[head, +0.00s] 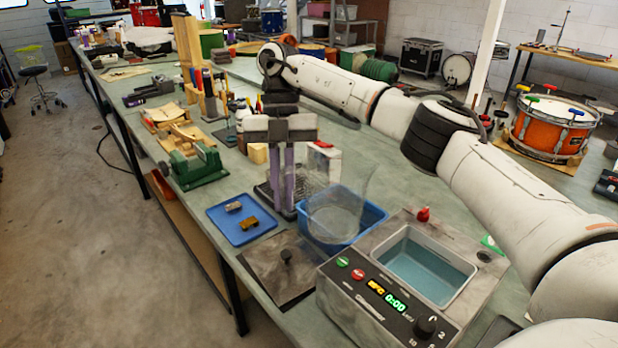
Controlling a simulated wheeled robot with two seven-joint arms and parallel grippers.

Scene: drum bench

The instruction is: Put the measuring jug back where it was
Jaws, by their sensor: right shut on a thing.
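The clear measuring jug (338,208) is upright at the middle of the bench and overlaps the blue tub (372,217) in the head view. I cannot tell whether its base rests on anything. My right gripper (284,212) points straight down at the jug's left side, its two long fingers close together. It is shut on the jug, at the handle side; the grip itself is hard to see through the clear plastic. My left gripper is out of view.
An ultrasonic bath (345,303) with water stands in front right, and a dark lid plate (269,267) lies left of it. A dark rack stands behind the gripper.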

